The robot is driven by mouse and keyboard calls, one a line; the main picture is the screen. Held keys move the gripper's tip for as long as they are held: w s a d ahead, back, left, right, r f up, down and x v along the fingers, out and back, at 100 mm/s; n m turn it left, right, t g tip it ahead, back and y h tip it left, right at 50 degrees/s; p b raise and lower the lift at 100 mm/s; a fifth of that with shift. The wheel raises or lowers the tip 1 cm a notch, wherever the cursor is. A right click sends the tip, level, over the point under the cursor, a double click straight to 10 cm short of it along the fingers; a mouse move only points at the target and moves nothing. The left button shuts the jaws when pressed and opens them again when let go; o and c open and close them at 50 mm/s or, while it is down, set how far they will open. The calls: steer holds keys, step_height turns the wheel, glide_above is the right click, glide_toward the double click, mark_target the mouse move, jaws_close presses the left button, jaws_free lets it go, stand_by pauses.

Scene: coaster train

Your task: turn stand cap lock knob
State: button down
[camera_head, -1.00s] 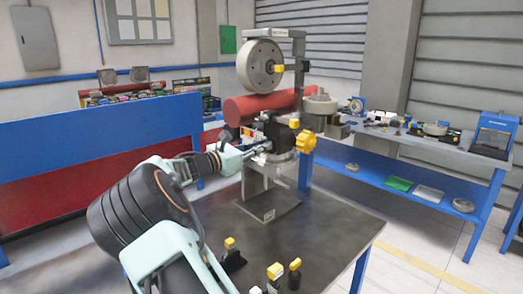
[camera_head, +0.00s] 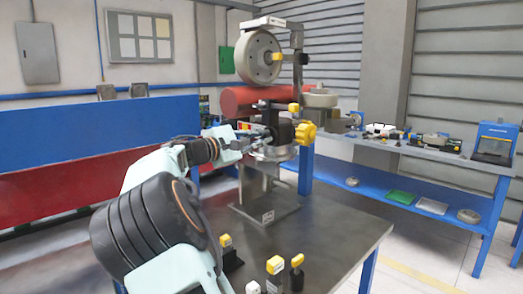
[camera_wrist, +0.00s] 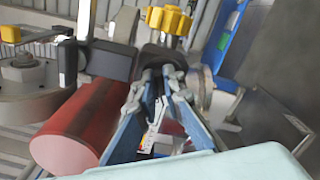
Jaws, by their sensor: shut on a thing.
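A stand (camera_head: 265,212) rises from the dark table and carries a red cylinder (camera_head: 250,101), also in the wrist view (camera_wrist: 85,125). A yellow lobed knob (camera_head: 305,132) projects on the right of its black block; it shows at the top of the wrist view (camera_wrist: 168,19). A small yellow-ended lever (camera_head: 295,108) sits just above it. My gripper (camera_head: 264,139) reaches in from the left below the cylinder. In the wrist view its fingers (camera_wrist: 160,80) are closed at a dark part (camera_wrist: 163,57) of the stand, opposite the yellow knob. Their exact contact is partly hidden.
Several yellow-topped black pieces (camera_head: 274,266) stand at the table's front. The table's right part (camera_head: 335,235) is clear. A blue-framed bench (camera_head: 420,185) stands behind right.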

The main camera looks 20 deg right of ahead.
steer(key=shift+f+m+b, duration=0.2)
steer(key=shift+m+b, duration=1.3)
steer(key=shift+b, duration=0.1)
steer(key=shift+f+m+b, duration=0.2)
steer(key=shift+m+b, duration=1.3)
steer(key=shift+b, duration=0.05)
steer(key=c, duration=2)
jaws_free()
steer(key=shift+c, duration=0.2)
steer(key=v, duration=1.2)
steer(key=shift+s+r, duration=0.1)
steer(key=shift+r, duration=0.05)
